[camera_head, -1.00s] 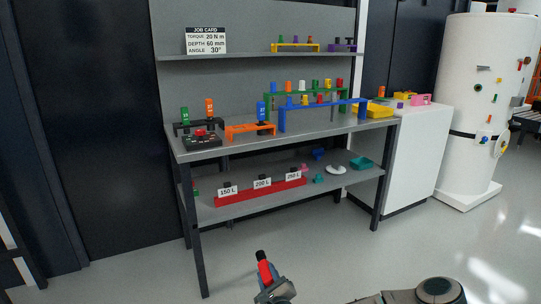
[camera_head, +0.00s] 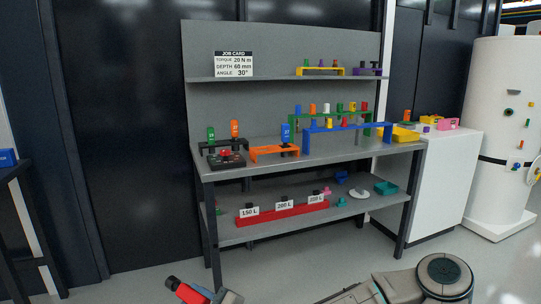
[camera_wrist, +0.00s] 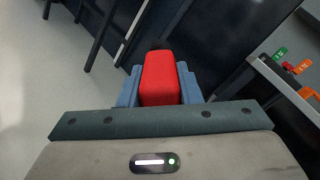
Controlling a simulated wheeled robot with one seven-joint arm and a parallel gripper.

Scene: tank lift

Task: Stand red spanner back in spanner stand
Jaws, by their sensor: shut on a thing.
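My gripper (camera_wrist: 160,88) is shut on the red spanner (camera_wrist: 160,76). Its red block-like handle shows between the blue fingers, with a dark end beyond it. In the head view the red spanner (camera_head: 188,292) is low at the bottom edge, in front of the bench and well below its top. A black stand (camera_head: 207,149) at the left of the bench top holds a green handle (camera_head: 211,134) and an orange handle (camera_head: 234,129). Beside it an orange stand (camera_head: 262,152) holds a blue handle (camera_head: 286,134). I cannot tell for certain which is the spanner stand.
Blue (camera_head: 350,127) and green racks stand further right. The bench's left front leg (camera_head: 211,240) is near my gripper. The floor between is clear.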

